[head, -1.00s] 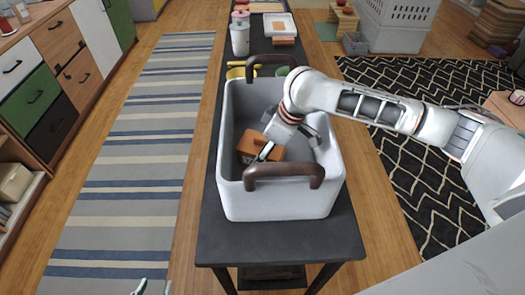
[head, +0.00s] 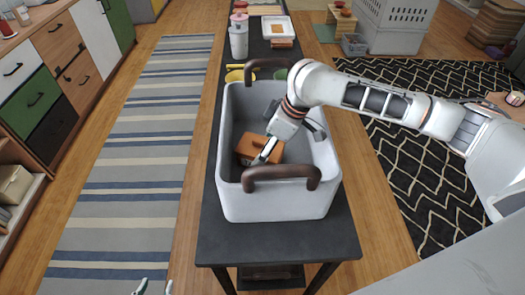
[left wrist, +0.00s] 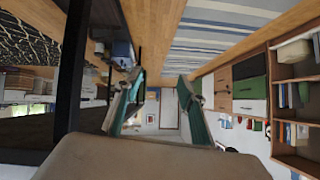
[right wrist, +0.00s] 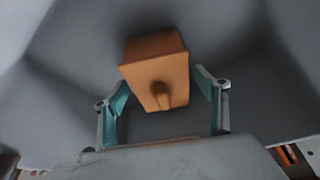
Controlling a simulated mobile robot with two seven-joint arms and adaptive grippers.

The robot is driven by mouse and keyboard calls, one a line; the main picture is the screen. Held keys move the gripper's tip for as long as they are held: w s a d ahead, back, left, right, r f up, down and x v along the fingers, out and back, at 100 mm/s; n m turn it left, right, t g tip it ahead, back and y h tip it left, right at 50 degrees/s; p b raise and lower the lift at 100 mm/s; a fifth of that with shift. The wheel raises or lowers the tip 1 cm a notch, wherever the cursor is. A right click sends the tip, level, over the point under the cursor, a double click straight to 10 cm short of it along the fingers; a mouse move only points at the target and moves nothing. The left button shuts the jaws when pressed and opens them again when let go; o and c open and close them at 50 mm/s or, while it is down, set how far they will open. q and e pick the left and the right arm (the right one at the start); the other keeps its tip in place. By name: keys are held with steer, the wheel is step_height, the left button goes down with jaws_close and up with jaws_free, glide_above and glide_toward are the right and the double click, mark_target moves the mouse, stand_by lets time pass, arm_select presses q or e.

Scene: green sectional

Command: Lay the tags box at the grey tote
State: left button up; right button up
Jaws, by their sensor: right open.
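The tags box, which I take to be the orange-brown box (head: 255,148), lies inside the grey tote (head: 280,206) toward its left side. The tote is pale grey with two brown handles. My right gripper (right wrist: 162,80) reaches down into the tote at the box. In the right wrist view its fingers are spread, with the box (right wrist: 156,60) tilted in the picture just beyond and between the tips. I cannot tell whether a finger touches it. My left gripper (head: 152,288) is at the bottom edge of the head view, far from the tote; its fingers (left wrist: 162,75) are apart and empty.
The tote stands on a long dark table (head: 290,240), bare at its front. Behind it are a yellow item (head: 236,74), a green item (head: 281,72), a grey cup (head: 239,42) and a white tray (head: 279,27). Drawers (head: 52,80) line the left side.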

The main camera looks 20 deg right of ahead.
steer(key=p+v, duration=0.2)
steer(key=v, duration=0.7)
steer(key=shift+a, duration=0.1)
